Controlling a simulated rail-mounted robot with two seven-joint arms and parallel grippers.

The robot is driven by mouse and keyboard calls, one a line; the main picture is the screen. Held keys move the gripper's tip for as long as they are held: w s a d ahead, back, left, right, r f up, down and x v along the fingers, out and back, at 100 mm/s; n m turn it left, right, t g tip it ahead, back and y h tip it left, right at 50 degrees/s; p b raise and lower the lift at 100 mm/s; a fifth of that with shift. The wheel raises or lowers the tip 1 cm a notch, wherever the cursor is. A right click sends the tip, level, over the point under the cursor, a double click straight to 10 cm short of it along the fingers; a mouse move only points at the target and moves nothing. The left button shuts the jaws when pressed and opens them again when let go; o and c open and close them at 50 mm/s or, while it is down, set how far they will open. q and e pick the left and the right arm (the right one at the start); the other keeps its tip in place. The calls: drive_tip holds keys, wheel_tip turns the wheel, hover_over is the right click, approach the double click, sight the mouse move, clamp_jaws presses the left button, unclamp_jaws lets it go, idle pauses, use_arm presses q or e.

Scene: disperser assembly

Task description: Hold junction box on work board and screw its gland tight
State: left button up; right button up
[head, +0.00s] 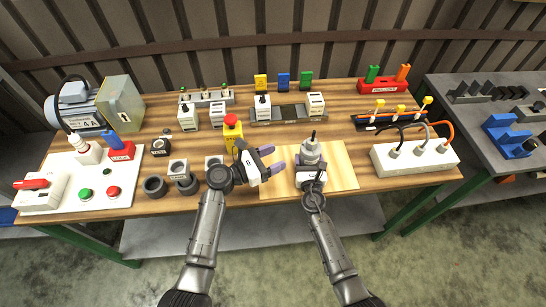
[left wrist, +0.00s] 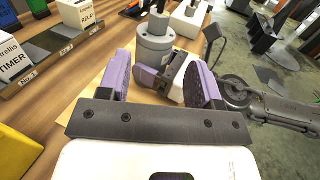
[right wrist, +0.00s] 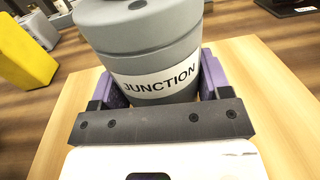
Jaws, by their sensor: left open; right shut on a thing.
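In the left wrist view the box (left wrist: 155,48) shows beyond the open fingers.
A yellow post with a red button (head: 232,130) stands close behind my left gripper. Round dark parts (head: 186,184) are left of it. A white socket block with cables (head: 415,157) is to the right. A relay and timer rail (head: 288,115) lies behind. The board's right half is clear.

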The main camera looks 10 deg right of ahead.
sight(309, 142)
use_arm(q)
wheel_tip(309, 142, up, 6)
drive_tip(key=w+a+m+g+y, duration=0.1)
drive_tip(key=w+m+y, duration=0.15)
drive_tip(key=m, duration=0.25)
drive_tip(key=d+f+n, duration=0.1)
drive_tip(key=d+f, duration=0.1)
drive_tip(key=d, duration=0.2)
drive_tip(key=w+d+f+n+y, duration=0.1)
drive_tip(key=d+n, duration=0.1)
drive_tip(key=d, duration=0.2)
drive_tip(key=d+f+n, duration=0.2)
drive_tip(key=d, duration=0.2)
drive_tip(key=shift+w+d+f+y, duration=0.3)
drive_tip(key=shift+f+y, duration=0.05)
idle(0.4)
